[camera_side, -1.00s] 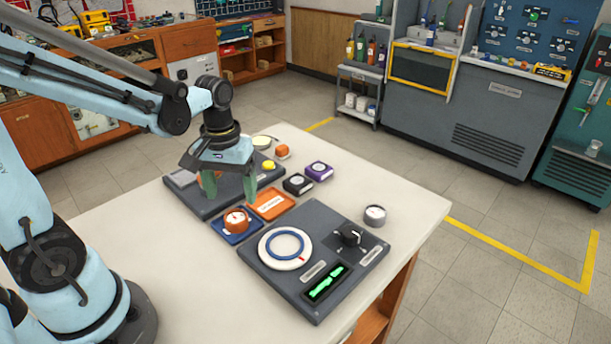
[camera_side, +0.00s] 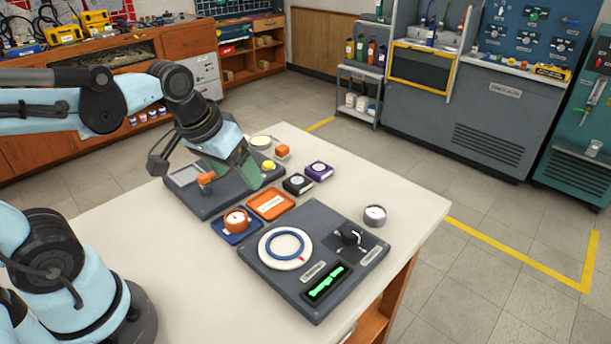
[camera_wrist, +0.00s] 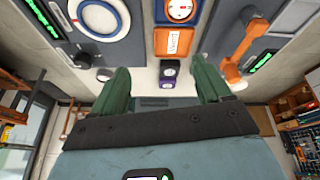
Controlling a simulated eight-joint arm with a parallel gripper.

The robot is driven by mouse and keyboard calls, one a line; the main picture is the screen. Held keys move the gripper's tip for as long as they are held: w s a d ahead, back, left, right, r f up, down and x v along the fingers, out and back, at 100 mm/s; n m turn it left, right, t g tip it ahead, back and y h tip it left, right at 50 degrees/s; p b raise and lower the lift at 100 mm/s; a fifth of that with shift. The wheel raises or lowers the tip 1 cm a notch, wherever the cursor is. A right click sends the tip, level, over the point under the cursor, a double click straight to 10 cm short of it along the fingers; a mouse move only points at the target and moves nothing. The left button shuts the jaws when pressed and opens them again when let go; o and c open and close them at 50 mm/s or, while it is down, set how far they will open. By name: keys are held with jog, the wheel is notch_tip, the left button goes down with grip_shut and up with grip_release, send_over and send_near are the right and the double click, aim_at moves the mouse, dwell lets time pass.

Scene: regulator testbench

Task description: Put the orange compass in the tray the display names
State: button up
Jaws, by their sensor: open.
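The orange compass (camera_side: 236,219), a round orange body with a white face, sits in the blue tray (camera_side: 222,235). It also shows at the top of the wrist view (camera_wrist: 180,10). The orange tray (camera_side: 290,204) beside it holds no object and has a white label. The display (camera_side: 325,283) on the near grey panel shows green marks too small to read. My gripper (camera_side: 225,170) is open and empty, tilted above the far grey panel, apart from the compass. Its green fingers (camera_wrist: 163,75) stand wide apart in the wrist view.
The near panel (camera_side: 330,225) carries a white dial with a blue ring and a black knob. The far panel has an orange handle (camera_side: 205,178) and a yellow button (camera_side: 268,165). Black (camera_side: 298,184) and purple (camera_side: 319,171) boxes stand beyond the orange tray. The front left tabletop is clear.

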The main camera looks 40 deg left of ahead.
jog(key=d+m+t, duration=0.1)
jog(key=m+t, duration=0.1)
jog(key=shift+s+d+t, duration=0.1)
jog(key=shift+d+t, duration=0.2)
jog(key=shift+d, duration=0.1)
dwell(1.1)
